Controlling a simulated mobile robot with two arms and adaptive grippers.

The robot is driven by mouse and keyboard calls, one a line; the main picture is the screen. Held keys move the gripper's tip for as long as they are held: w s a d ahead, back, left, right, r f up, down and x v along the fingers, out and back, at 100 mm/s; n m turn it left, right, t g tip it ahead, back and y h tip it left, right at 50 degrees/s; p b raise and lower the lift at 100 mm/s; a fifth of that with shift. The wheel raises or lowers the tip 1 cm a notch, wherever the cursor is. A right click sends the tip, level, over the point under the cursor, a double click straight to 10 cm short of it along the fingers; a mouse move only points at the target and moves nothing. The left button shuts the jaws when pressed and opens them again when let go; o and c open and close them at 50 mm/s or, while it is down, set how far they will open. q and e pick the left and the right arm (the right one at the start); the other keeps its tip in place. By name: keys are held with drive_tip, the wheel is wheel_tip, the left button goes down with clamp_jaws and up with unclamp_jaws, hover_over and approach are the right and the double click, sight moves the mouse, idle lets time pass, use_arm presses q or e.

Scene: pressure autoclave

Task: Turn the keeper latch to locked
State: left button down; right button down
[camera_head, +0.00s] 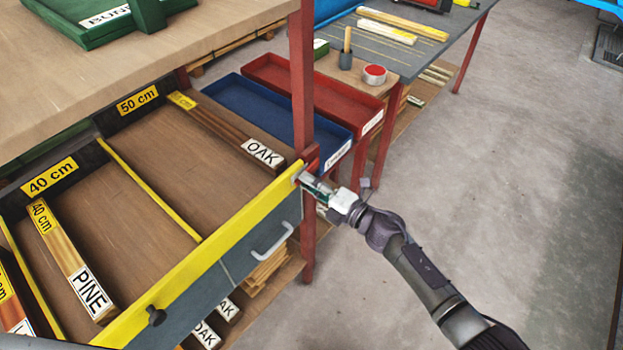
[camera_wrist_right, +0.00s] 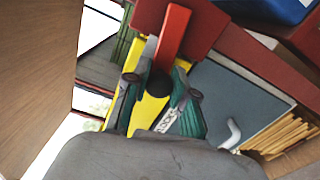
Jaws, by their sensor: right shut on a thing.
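The keeper latch shows in the right wrist view as a red bar (camera_wrist_right: 173,40) with a dark round knob (camera_wrist_right: 160,84) at its near end. In the head view a small red part of it (camera_head: 309,157) shows beside the red post, at the right end of the drawer's yellow front rim (camera_head: 235,228). My right gripper (camera_head: 307,179) is at that corner. In the wrist view its green-padded fingers (camera_wrist_right: 160,98) are closed around the knob end of the latch. The fingers partly hide the latch in the head view. My left gripper is not in view.
The open drawer holds labelled wood pieces, OAK (camera_head: 235,135) and PINE (camera_head: 72,260). A red post (camera_head: 301,80) stands right by my gripper. A metal handle (camera_head: 272,243) sticks out of the drawer front. Blue (camera_head: 270,112) and red (camera_head: 330,95) trays lie behind. The floor at right is clear.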

drive_tip(key=shift+r+m+p, duration=0.45)
drive_tip(key=shift+m+p, duration=0.1)
drive_tip(key=shift+m, duration=0.35)
drive_tip(key=c, duration=1)
unclamp_jaws()
drive_tip(key=shift+o, duration=0.2)
drive_tip(key=v, duration=1.2)
